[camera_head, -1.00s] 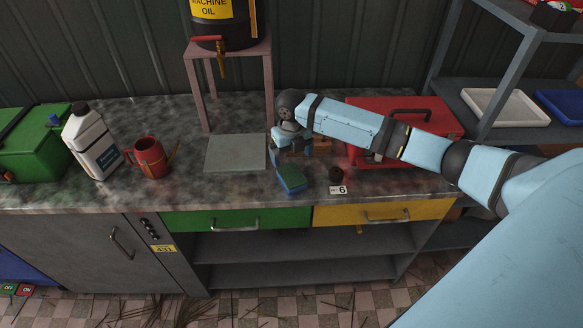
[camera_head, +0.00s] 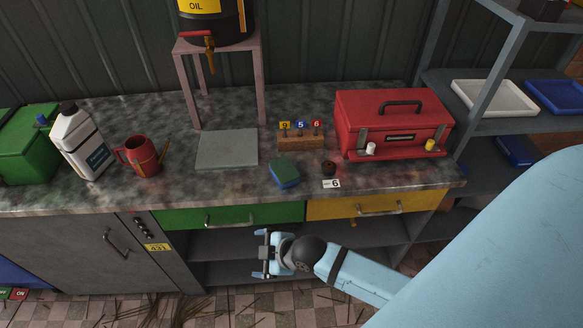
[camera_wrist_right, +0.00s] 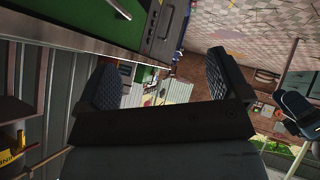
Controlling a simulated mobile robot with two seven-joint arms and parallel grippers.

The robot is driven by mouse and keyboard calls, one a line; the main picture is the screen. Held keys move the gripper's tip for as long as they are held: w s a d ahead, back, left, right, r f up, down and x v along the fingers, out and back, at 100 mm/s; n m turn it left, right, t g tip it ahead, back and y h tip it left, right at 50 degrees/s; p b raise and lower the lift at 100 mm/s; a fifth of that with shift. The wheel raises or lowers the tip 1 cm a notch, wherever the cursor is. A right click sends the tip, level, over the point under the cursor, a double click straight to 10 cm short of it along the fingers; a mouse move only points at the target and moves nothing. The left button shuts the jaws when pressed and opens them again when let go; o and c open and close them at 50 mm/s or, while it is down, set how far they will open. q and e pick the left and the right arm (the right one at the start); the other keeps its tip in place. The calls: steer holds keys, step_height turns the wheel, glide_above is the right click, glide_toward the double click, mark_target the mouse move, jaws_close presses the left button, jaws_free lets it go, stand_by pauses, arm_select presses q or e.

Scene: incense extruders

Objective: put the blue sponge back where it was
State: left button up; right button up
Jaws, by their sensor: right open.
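The blue sponge (camera_head: 285,174), with a green top, lies on the countertop near its front edge, right of the grey flat plate (camera_head: 227,149) and left of a small dark round piece (camera_head: 329,167). Nothing holds it. My right gripper (camera_head: 262,254) is open and empty, below the counter edge in front of the open shelves, well apart from the sponge. In the right wrist view its two dark fingers (camera_wrist_right: 165,80) stand apart with nothing between them.
Green (camera_head: 240,214) and yellow (camera_head: 375,205) drawers are shut below.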

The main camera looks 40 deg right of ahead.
steer(key=s+d+f+m+t+h, duration=0.1)
steer(key=s+d+f+m+t, duration=0.1)
steer(key=s+m, duration=0.7)
steer(key=shift+s+t, duration=0.3)
steer(key=shift+s, duration=0.05)
steer(key=shift+f, duration=0.1)
steer(key=shift+h, duration=0.3)
step_height(320, 180, up, 5)
steer(key=p, duration=0.5)
steer(key=shift+d+f, duration=0.1)
steer(key=shift+d, duration=0.05)
